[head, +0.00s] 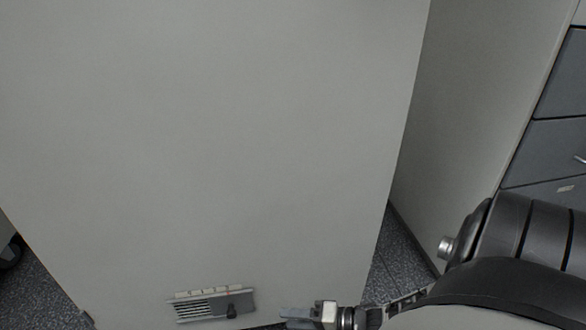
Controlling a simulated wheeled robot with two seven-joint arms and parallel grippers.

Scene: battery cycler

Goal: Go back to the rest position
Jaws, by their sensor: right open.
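My right arm comes in from the lower right, and its gripper (297,316) is at the bottom edge of the head view. The gripper is open, and I see nothing between its fingers. It is just right of a small grey slotted unit (196,309), with a small gap between them in the picture. The lower part of the gripper is cut off by the frame. My left gripper is out of view.
The slotted unit has a dark knob and lies near the bottom of a broad, light grey surface (210,140), which is otherwise bare. Dark speckled floor (400,262) shows on both sides. A grey drawer cabinet (545,150) stands at the right.

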